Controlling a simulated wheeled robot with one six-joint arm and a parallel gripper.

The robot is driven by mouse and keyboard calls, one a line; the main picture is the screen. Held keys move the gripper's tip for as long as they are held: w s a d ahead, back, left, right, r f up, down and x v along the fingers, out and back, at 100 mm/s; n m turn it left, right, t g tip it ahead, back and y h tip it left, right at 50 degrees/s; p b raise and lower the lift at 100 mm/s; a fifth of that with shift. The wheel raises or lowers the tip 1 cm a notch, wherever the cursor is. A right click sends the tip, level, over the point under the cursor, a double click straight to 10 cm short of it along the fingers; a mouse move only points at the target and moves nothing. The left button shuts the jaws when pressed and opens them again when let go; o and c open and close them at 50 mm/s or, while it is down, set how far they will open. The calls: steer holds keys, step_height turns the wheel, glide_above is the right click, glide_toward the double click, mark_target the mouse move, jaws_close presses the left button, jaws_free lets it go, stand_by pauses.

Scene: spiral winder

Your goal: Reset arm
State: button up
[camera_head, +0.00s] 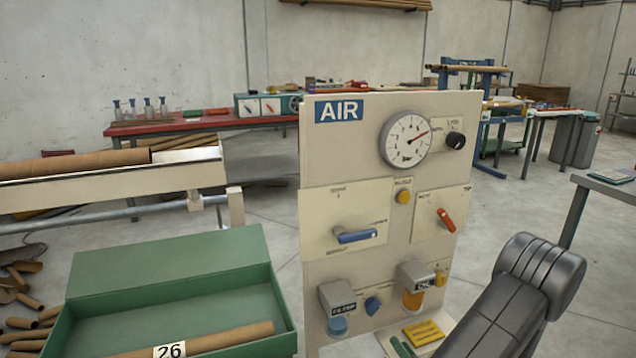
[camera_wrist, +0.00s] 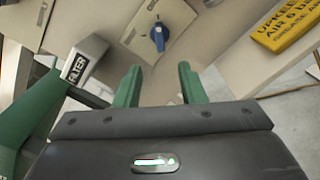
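My gripper (camera_wrist: 158,82) shows in the wrist view with its two green fingers apart and nothing between them. It is open and faces the lower part of the air panel. A blue knob (camera_wrist: 159,37) on the panel lies beyond the fingertips, apart from them. In the head view my dark arm reaches up from the bottom right, and the gripper itself is mostly hidden or out of frame. The air panel (camera_head: 330,150) stands upright in the middle, with a round gauge (camera_head: 405,141), a blue lever (camera_head: 356,236) and a red lever (camera_head: 446,220).
A green box (camera_head: 170,250) with a cardboard tube marked 26 (camera_head: 215,340) stands left of the panel. The filter (camera_wrist: 86,58) and a yellow label block (camera_wrist: 285,27) are close to the gripper. A red bench (camera_head: 190,124) stands behind.

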mark_target(376, 311)
steer(key=b+x, duration=0.1)
steer(key=x, duration=1.1)
steer(key=shift+w+a+f, duration=0.1)
steer(key=shift+w+a, duration=0.1)
steer(key=shift+w, duration=0.15)
steer(key=shift+w+a, duration=0.1)
steer(key=shift+w, duration=0.3)
steer(key=n+b, duration=0.2)
steer(key=n, duration=0.2)
steer(key=shift+s+n+b, duration=0.1)
steer(key=shift+n+b, duration=0.2)
steer(key=shift+n, duration=0.1)
steer(key=n+b, duration=0.1)
steer(key=n, duration=0.3)
steer(key=shift+n+b, duration=0.4)
